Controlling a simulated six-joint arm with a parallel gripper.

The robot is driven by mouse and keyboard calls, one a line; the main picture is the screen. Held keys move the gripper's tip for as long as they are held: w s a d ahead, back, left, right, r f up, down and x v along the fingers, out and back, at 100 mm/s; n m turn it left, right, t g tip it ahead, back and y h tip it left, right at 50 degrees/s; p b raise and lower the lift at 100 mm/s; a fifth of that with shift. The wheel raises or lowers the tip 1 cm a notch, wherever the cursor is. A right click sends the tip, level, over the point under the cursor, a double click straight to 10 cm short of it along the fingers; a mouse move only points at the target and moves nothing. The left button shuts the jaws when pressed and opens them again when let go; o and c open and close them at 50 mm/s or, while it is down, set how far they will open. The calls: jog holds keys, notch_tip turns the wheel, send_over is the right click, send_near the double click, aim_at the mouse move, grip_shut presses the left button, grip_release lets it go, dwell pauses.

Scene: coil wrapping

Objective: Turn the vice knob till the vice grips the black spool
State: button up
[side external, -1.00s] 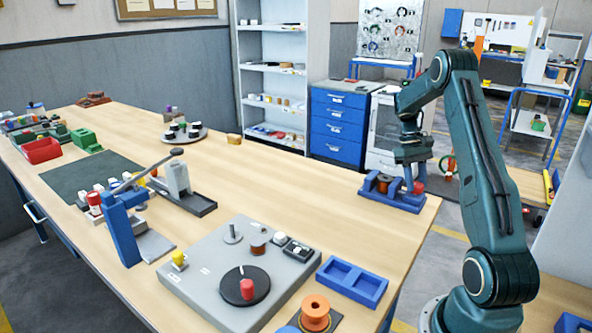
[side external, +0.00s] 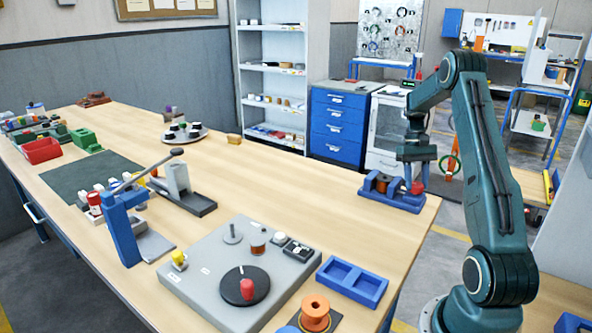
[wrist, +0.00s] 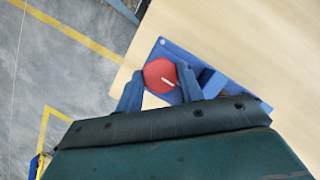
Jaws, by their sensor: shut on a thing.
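The blue vice (side external: 398,200) stands at the right end of the bench. A spool (side external: 382,184) sits in it, with dark flanges and copper-brown winding; I cannot tell whether the jaws touch it. The red vice knob (side external: 417,187) is at the vice's right end. In the wrist view the knob (wrist: 160,76) is round with a white mark, and part of the blue vice (wrist: 184,57) shows beside it. My gripper (side external: 416,176) points down over the knob. Its two fingers are shut on the knob's sides, as the wrist view (wrist: 158,88) shows.
A grey winding station (side external: 200,275) with a black disc and red handle stands at the front. A blue two-pocket tray (side external: 352,282) and an orange spool (side external: 316,312) lie nearby. A round tray (side external: 184,137) holds black spools. The bench around the vice is clear.

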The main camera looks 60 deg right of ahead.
jog(key=o, duration=1)
jog(key=shift+n, duration=0.6)
